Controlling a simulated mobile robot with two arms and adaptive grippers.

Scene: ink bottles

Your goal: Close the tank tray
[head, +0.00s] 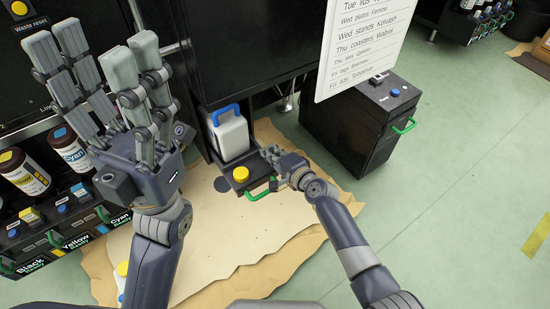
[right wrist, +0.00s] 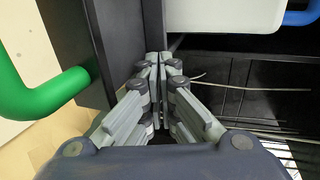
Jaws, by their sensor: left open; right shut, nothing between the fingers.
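The tank tray (head: 240,187) is a black drawer in the machine's base with a green handle (head: 262,190) on its front. It is pulled out and holds a white tank (head: 232,138) with a blue handle; a yellow cap shows near the front. My right gripper (head: 272,154) is shut and empty at the tray's right side, close behind the front. In the right wrist view, its fingertips (right wrist: 158,62) are beside the dark tray front, with the green handle (right wrist: 40,98) to the left; contact is unclear. My left gripper (head: 92,48) is open and raised, away from the tray.
Ink bottles (head: 72,150) and labelled drawers stand at the left. A black box (head: 355,125) with a green handle stands right of the tray. A white sign (head: 362,45) hangs above it.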

